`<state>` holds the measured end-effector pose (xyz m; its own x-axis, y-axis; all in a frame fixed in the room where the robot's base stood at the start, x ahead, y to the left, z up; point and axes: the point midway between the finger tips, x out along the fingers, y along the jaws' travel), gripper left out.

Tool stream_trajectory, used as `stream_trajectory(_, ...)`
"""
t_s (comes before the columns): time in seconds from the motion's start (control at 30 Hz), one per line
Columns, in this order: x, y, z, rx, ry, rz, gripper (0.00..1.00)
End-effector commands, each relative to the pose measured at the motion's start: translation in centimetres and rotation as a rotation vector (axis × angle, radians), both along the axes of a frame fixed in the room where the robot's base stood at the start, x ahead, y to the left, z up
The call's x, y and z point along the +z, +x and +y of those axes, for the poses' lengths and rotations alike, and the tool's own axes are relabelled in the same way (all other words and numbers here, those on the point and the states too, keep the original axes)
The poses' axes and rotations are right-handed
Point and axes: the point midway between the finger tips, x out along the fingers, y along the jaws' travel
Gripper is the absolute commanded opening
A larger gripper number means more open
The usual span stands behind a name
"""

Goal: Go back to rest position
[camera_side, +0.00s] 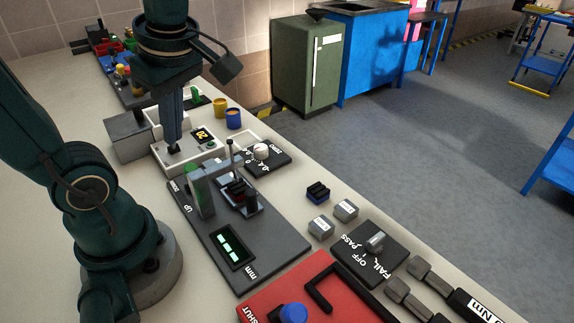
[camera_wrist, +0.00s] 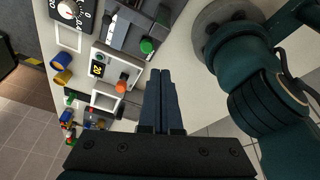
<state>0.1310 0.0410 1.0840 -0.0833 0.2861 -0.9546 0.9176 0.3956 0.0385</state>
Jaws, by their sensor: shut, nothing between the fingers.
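My gripper (camera_side: 173,146) is shut and empty, pointing down. In the side view it overlaps the white device with a yellow "20" display (camera_side: 202,135); its height above it is hard to tell. In the wrist view the shut fingers (camera_wrist: 160,74) point at pale bench just below a green knob (camera_wrist: 147,45). The sliding jack's dark panel (camera_side: 265,270) lies in front, with a grey-green arch, a black stepped block (camera_side: 238,190) and a lit green display (camera_side: 230,246). My fingers are apart from the jack's block.
A dial panel (camera_side: 262,153), yellow (camera_side: 220,107) and blue (camera_side: 233,119) cups, grey blocks (camera_side: 346,210), a FAIL/PASS switch panel (camera_side: 372,255) and a red panel (camera_side: 330,290) crowd the bench. An orange knob (camera_wrist: 121,86) stands on the white device. Bare bench (camera_side: 140,185) shows left of the jack.

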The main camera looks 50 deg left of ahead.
Motion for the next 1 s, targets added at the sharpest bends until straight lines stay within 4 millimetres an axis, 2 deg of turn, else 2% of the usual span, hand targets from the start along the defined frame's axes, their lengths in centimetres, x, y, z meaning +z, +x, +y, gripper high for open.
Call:
stream_trajectory(0.3,-1.2,0.3,-4.5,-0.812,-0.073,-0.113,0.0)
stream_trajectory(0.6,-1.8,1.6,-7.4,-1.579,0.066,-0.146,0.0)
stream_trajectory(0.8,-1.9,2.4,-8.1,-1.878,0.172,-0.111,0.0)
stream_trajectory(1.0,-1.7,2.7,-8.1,-1.969,0.215,-0.088,0.0)
